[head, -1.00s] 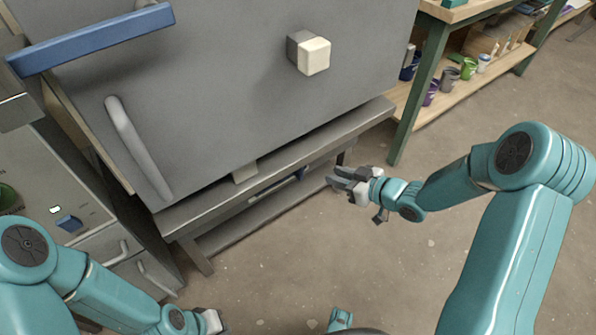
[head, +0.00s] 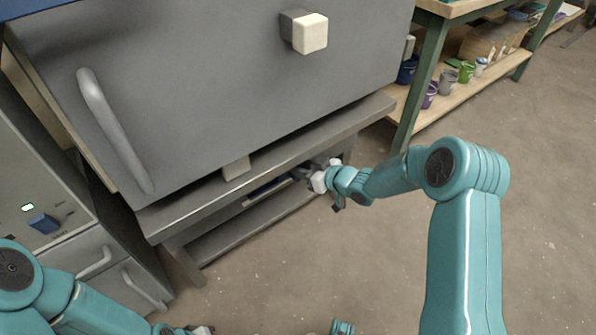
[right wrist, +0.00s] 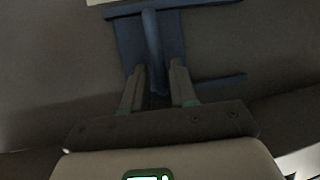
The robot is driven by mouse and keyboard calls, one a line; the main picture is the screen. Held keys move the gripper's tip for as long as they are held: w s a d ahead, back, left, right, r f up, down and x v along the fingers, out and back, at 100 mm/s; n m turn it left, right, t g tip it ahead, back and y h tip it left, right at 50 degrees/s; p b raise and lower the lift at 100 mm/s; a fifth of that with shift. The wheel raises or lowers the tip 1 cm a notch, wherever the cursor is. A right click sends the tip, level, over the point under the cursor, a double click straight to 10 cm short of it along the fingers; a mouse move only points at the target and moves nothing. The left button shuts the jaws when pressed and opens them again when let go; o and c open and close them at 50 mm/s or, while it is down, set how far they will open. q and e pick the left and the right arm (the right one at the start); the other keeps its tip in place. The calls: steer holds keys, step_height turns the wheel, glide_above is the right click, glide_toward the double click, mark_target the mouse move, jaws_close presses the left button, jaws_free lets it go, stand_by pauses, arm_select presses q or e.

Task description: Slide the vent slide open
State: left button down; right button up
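The vent slide is a blue plate with an upright blue handle (right wrist: 153,45), seen close up in the right wrist view. In the head view only a dark bluish strip (head: 268,190) of it shows under the grey kiln, partly hidden by my right gripper. My right gripper (head: 308,172) reaches in under the kiln's front edge. In the right wrist view its two fingers (right wrist: 157,88) are apart, one on each side of the handle, with gaps between. My left gripper (head: 200,330) is cut off at the bottom edge of the head view.
The kiln (head: 215,90) overhangs the slide, with a metal stand (head: 290,150) below it. A control cabinet (head: 45,190) stands at the left. A shelf with several buckets (head: 466,72) stands at the back right. The floor on the right is clear.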

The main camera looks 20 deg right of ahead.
steer(key=shift+x, duration=1.05)
jaws_close()
arm_select(q)
steer(key=shift+w+f, duration=0.25)
steer(key=shift+f, duration=0.05)
